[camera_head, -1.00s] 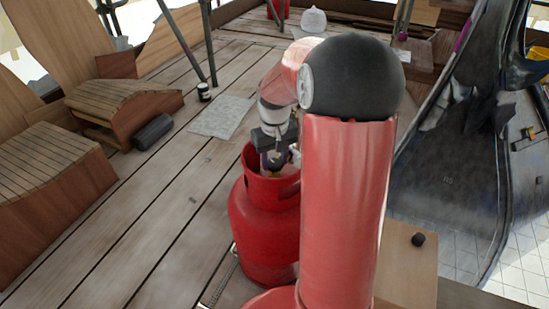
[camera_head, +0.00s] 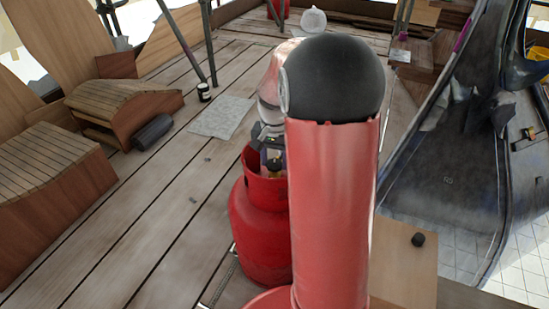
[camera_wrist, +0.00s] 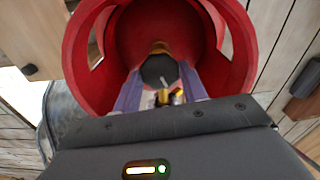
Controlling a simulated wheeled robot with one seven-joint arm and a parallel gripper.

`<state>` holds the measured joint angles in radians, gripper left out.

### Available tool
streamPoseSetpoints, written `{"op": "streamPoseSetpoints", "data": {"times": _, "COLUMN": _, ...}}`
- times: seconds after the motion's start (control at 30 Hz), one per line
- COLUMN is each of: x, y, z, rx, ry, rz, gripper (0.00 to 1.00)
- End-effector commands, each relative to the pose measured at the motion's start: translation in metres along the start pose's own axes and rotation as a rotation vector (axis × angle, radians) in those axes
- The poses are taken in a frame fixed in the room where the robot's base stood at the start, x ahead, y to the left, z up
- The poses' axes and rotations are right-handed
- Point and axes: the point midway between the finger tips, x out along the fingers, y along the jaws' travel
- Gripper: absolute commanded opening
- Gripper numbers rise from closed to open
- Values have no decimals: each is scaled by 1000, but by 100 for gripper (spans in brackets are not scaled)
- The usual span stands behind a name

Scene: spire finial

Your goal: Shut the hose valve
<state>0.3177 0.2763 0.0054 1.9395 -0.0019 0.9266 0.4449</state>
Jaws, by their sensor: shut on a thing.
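A red gas cylinder (camera_head: 258,228) stands upright on the plank floor, partly hidden behind my arm. My gripper (camera_head: 270,158) reaches down into its red collar (camera_head: 250,157). In the head view a brass part (camera_head: 274,165) shows below the gripper, and my arm hides the collar's right side.
Wooden slatted seats (camera_head: 125,98) stand at the left, with a dark cylinder (camera_head: 152,131) beside them. A grey sheet (camera_head: 221,117) and a small dark jar (camera_head: 204,92) lie behind the gas cylinder. A wooden board (camera_head: 402,260) with a black knob (camera_head: 418,239) is at the right.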

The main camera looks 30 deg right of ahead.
Motion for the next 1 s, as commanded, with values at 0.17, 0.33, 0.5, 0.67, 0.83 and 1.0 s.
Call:
{"op": "streamPoseSetpoints", "data": {"times": 0.17, "x": -2, "y": -1, "z": 0, "rx": 150, "ry": 2, "rz": -1, "gripper": 19}}
{"op": "streamPoseSetpoints", "data": {"times": 0.33, "x": -2, "y": -1, "z": 0, "rx": 268, "ry": 3, "rz": -1, "gripper": 19}}
{"op": "streamPoseSetpoints", "data": {"times": 0.5, "x": -2, "y": -1, "z": -1, "rx": 354, "ry": 3, "rz": -2, "gripper": 19}}
{"op": "streamPoseSetpoints", "data": {"times": 0.67, "x": -2, "y": -1, "z": -1, "rx": 403, "ry": 4, "rz": -3, "gripper": 19}}
{"op": "streamPoseSetpoints", "data": {"times": 0.83, "x": -1, "y": -1, "z": -1, "rx": 427, "ry": 4, "rz": -3, "gripper": 19}}
{"op": "streamPoseSetpoints", "data": {"times": 1.0, "x": -1, "y": -1, "z": -1, "rx": 432, "ry": 4, "rz": -4, "gripper": 19}}
